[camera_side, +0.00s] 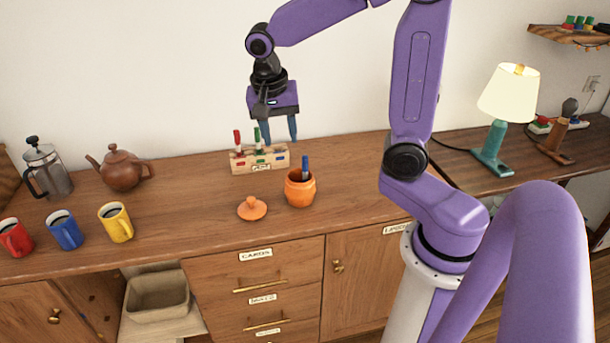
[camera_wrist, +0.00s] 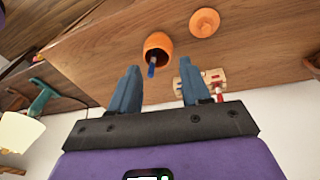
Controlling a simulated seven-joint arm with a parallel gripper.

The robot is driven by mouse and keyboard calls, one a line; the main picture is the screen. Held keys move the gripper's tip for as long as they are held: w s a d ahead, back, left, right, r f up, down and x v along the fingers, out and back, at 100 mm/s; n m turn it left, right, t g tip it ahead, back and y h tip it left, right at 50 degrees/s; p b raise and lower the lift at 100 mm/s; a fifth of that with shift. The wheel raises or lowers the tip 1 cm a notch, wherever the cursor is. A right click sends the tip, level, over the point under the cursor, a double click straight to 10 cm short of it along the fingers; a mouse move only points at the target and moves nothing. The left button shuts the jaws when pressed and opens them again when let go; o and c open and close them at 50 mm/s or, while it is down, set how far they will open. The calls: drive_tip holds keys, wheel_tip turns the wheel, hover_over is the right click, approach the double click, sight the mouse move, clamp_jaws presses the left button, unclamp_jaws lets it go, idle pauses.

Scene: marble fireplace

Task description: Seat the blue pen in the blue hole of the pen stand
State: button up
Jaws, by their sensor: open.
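The blue pen (camera_side: 305,167) stands in an orange pot (camera_side: 300,189), its upper part above the rim. In the wrist view the pen (camera_wrist: 152,66) leans out of the pot's mouth (camera_wrist: 158,43). The wooden pen stand (camera_side: 244,164) sits behind and left of the pot, holding a red pen (camera_side: 237,141) and a green pen (camera_side: 257,137). A blue mark shows at the stand's right part; I cannot make out its hole. My gripper (camera_side: 280,138) is open and empty above the stand. Its fingers show in the wrist view (camera_wrist: 160,80).
An orange lid (camera_side: 252,208) lies left of the pot. A brown teapot (camera_side: 122,169), a French press (camera_side: 47,170) and red, blue and yellow mugs (camera_side: 116,222) stand at the left. A lamp (camera_side: 494,145) stands at the right. The counter between teapot and lid is clear.

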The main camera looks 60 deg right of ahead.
sight(304, 156)
drive_tip(key=w+d+r+m+g+h, duration=0.1)
drive_tip(key=w+d+m, duration=0.3)
drive_tip(key=d+m, duration=0.65)
drive_tip(key=shift+m, duration=0.55)
drive_tip(key=x, duration=1.1)
drive_tip(key=a+x, duration=0.1)
drive_tip(key=x, duration=0.4)
drive_tip(key=shift+s+f, duration=0.2)
drive_tip(key=shift+f, duration=0.25)
clamp_jaws()
